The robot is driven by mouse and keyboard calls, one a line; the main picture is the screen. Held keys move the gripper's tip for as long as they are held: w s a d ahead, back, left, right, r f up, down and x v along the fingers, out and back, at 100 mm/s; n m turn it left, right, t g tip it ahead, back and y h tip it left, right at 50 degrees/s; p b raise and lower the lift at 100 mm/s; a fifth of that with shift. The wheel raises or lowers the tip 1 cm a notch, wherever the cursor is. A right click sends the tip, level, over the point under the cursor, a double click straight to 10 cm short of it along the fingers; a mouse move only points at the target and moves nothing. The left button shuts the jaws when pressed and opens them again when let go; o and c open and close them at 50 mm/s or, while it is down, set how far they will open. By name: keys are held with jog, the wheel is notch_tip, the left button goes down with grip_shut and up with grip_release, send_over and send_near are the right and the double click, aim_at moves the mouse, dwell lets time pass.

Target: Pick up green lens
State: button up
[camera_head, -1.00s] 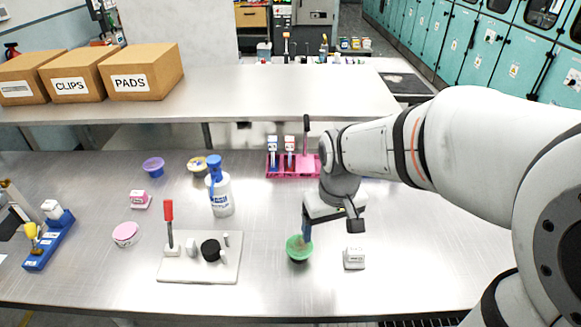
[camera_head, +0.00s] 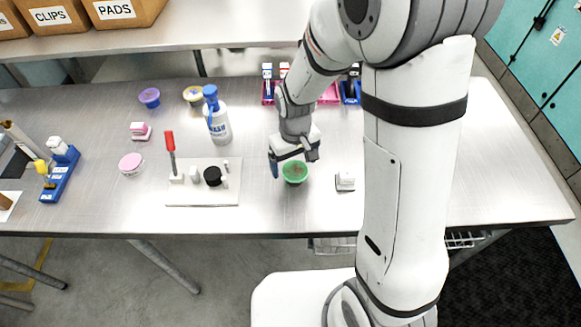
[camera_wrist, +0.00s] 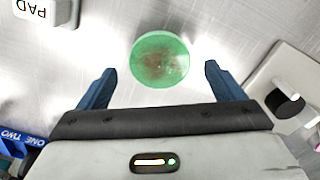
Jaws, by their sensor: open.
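The green lens (camera_head: 295,173) is a shallow round green piece with a brownish middle. It rests on the metal bench in the head view, right of the white fixture plate. My gripper (camera_head: 292,160) is over the bench right at the lens, with one blue finger showing on its left side. In the wrist view the lens (camera_wrist: 160,60) appears between and slightly beyond the two blue fingertips (camera_wrist: 159,72), with clear gaps on both sides. The jaws are open and empty. The height of the fingertips above the bench is hard to tell.
A white block (camera_head: 345,181) labelled PAD lies right of the lens. The fixture plate (camera_head: 203,195) with a red-handled lever and black knob stands to the left. A wash bottle (camera_head: 217,120) stands behind it. Pink and blue racks are behind my gripper. Bench between lens and front edge is clear.

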jog(key=shift+f, duration=0.4)
jog(key=c, duration=1.1)
